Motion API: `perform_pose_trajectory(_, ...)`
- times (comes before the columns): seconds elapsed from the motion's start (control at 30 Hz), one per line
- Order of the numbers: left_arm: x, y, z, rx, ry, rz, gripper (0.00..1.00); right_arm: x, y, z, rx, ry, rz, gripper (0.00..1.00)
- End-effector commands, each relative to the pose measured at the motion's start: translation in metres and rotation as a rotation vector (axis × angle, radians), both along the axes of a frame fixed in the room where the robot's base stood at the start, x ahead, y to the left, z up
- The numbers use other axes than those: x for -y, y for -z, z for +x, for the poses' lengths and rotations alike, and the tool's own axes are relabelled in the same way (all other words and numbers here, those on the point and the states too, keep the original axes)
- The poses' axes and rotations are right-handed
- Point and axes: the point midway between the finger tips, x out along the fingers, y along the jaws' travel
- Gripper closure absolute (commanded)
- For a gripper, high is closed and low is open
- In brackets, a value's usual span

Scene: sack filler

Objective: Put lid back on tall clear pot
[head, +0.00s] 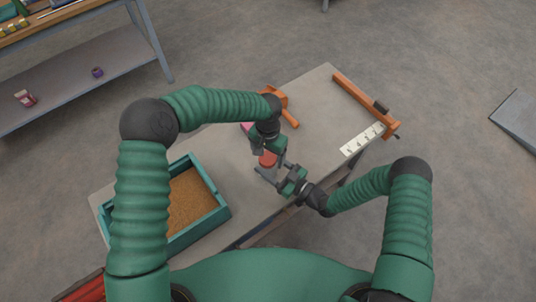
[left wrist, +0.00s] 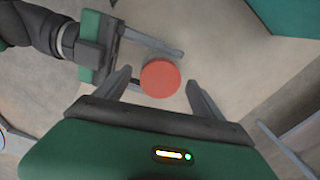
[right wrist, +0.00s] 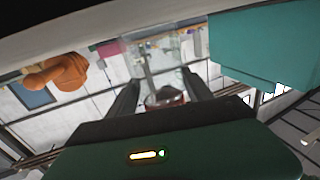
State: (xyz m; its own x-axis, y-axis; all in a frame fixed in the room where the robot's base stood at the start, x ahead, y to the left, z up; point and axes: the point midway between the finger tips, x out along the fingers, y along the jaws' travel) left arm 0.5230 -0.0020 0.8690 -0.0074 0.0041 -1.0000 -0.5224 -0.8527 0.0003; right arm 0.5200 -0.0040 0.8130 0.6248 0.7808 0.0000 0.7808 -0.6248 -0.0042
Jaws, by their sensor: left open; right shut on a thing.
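The round red lid (left wrist: 160,78) lies between the spread fingers of my open left gripper (left wrist: 164,88) in the left wrist view. In the head view the lid (head: 268,159) shows just below that gripper. The clear pot (right wrist: 165,55) is see-through and faint in the right wrist view. My right gripper (right wrist: 162,80) is shut on the pot from the side. Its fingers also show in the left wrist view, close beside the lid. The lid is at the pot's top end, but I cannot tell whether it is fully seated.
A teal tray of grain (head: 222,211) stands on the table's left part. An orange tool (head: 277,97) and a pink thing (head: 247,126) lie behind the grippers. An orange bar (head: 358,100) and a white marked strip (head: 362,139) lie to the right. Table between them is clear.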

Motion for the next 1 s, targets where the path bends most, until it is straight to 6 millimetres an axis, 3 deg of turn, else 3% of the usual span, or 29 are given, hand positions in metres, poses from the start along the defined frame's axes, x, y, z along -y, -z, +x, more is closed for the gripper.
perform_pose_trajectory(0.17,0.0,-0.023,0.002,0.005,0.0,0.0,0.22,0.0,0.0,0.0,-0.001,0.0,0.0,1.0)
perform_pose_trajectory(0.4,0.001,-0.079,0.002,0.005,-0.001,0.0,0.22,0.0,0.0,0.0,-0.001,0.0,-0.001,1.0)
perform_pose_trajectory(0.6,0.001,-0.111,0.003,0.002,0.0,0.0,0.22,0.0,0.001,0.0,-0.001,0.0,0.0,1.0)
perform_pose_trajectory(0.97,0.001,-0.118,0.002,-0.001,0.0,0.001,0.22,0.0,0.0,0.0,-0.001,0.0,-0.001,1.0)
perform_pose_trajectory(1.0,0.001,-0.118,0.002,-0.001,0.0,0.001,0.22,0.0,0.0,0.0,-0.001,0.0,-0.001,0.36)
